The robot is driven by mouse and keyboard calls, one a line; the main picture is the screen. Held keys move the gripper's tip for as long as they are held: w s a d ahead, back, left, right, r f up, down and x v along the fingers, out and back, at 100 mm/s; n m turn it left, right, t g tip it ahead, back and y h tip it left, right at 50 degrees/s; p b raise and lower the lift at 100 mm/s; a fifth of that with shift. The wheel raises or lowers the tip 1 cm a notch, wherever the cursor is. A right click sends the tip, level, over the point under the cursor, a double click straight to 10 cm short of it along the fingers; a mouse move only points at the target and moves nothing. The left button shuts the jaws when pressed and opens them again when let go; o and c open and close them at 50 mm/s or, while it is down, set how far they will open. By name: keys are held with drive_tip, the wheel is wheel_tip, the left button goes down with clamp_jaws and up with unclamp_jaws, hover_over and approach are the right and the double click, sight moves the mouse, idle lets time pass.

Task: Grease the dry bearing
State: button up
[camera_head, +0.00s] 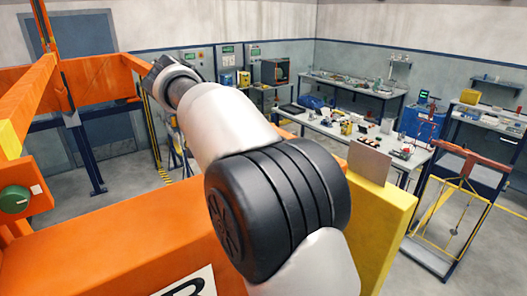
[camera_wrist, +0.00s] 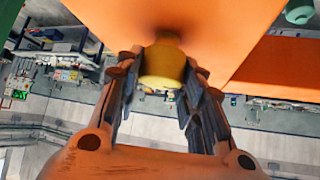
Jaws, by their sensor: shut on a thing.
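In the wrist view my gripper (camera_wrist: 161,72) has its two dark fingers on either side of a short yellow cylinder (camera_wrist: 162,62) and is shut on it. The cylinder's far end is blurred against an orange surface, and I cannot tell whether it touches that surface. In the head view my arm reaches up and left to the end of an orange beam (camera_head: 95,80); the fingers and the cylinder are hidden there. I cannot make out a bearing in either view.
An orange frame (camera_head: 120,250) with a green round knob (camera_head: 15,199) stands close in front. A yellow post (camera_head: 378,215) is right of my arm. Behind are a cluttered workbench (camera_head: 345,130) and a rack with yellow rods (camera_head: 455,205). Grey floor is open at the lower right.

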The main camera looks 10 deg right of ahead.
drive_tip(key=o, duration=1.1)
drive_tip(key=shift+c, duration=0.2)
